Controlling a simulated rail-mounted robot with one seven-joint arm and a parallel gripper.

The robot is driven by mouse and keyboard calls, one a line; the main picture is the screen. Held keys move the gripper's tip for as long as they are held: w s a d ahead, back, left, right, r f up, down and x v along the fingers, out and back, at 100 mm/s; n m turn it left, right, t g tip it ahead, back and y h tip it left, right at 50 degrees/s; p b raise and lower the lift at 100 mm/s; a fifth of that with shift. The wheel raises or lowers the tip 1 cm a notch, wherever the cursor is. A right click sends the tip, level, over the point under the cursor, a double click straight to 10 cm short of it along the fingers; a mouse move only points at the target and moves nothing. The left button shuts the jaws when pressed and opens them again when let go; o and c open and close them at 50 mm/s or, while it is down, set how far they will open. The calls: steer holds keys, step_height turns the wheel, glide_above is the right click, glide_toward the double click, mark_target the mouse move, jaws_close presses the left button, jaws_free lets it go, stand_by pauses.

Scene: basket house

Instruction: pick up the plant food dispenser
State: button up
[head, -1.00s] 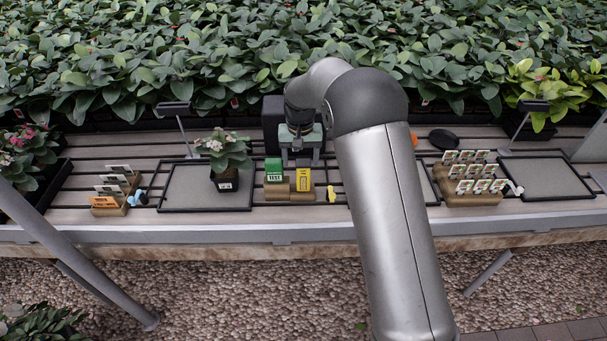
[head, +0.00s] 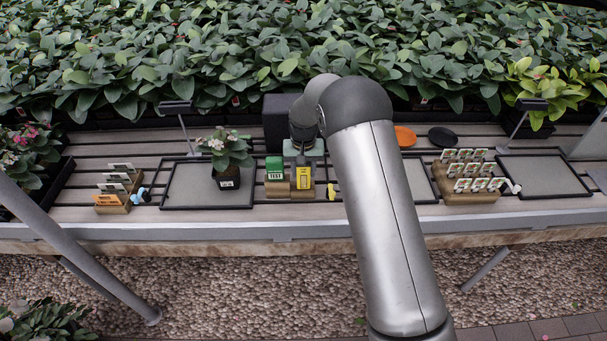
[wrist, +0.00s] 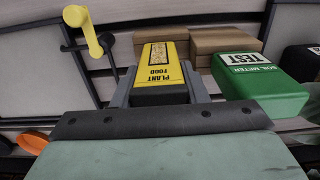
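The plant food dispenser is a yellow and black box (head: 304,178) standing at a wooden block near the table's middle. In the wrist view the dispenser (wrist: 160,68) shows its "PLANT FOOD" label and lies between my gripper's two fingers. My gripper (wrist: 160,90) is open around it, one finger close along each side; contact cannot be made out. In the head view my gripper (head: 304,154) is just behind and above the dispenser, with its fingertips largely hidden.
The green soil meter box (head: 275,170) stands close beside the dispenser. A yellow piece (head: 331,191) is on the other side. A potted plant (head: 227,160) stands to the left. Card holders (head: 468,180) and an orange disc (head: 405,136) are to the right.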

steer(key=shift+r, duration=0.1)
steer(key=shift+r, duration=0.2)
steer(key=r, duration=0.1)
steer(key=r+b, duration=0.1)
steer(key=r, duration=0.1)
steer(key=shift+s+d+r, duration=0.1)
steer(key=shift+s+d, duration=0.1)
steer(key=s+d+r+b, duration=0.3)
steer(key=s+d+r, duration=0.4)
steer(key=s+r, duration=0.2)
steer(key=shift+s+d, duration=0.3)
steer(key=shift+s, duration=0.8)
steer(key=shift+r, duration=0.1)
